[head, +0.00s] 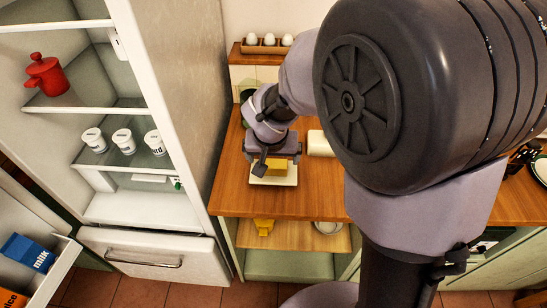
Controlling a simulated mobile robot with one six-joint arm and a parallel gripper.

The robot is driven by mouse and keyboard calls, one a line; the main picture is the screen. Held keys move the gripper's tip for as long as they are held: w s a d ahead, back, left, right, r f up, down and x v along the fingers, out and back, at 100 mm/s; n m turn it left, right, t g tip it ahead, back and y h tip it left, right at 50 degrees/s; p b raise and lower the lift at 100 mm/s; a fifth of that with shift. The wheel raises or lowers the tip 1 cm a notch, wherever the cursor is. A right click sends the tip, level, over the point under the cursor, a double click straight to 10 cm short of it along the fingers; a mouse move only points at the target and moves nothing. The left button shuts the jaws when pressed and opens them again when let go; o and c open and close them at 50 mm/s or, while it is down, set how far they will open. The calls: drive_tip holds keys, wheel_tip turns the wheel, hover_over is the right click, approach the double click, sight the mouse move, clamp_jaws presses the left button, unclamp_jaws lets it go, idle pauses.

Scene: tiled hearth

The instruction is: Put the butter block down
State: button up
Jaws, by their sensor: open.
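The yellow butter block (277,167) sits on or just above a pale, flat dish (286,181) on the wooden counter. My gripper (269,168) is right over the butter block, pointing down, with its jaws open around or beside it. The gripper hides part of the block, so I cannot tell whether a finger touches it.
A cream rectangular block (321,144) lies right of the gripper. A rack of eggs (266,46) stands at the back. The open fridge (110,80) holds a red pot (46,75) and white tubs (122,139).

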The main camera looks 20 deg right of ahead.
drive_tip(key=s+r+y+p, duration=0.1)
drive_tip(key=s+r, duration=1)
drive_tip(key=r, duration=0.2)
drive_tip(key=s+a+r+t+y, duration=0.1)
drive_tip(key=s+a+r+y, duration=0.1)
drive_tip(key=s, duration=0.9)
drive_tip(key=shift+a+r+m, duration=0.3)
drive_tip(key=shift+r+m, duration=0.05)
drive_tip(key=shift+m, duration=0.05)
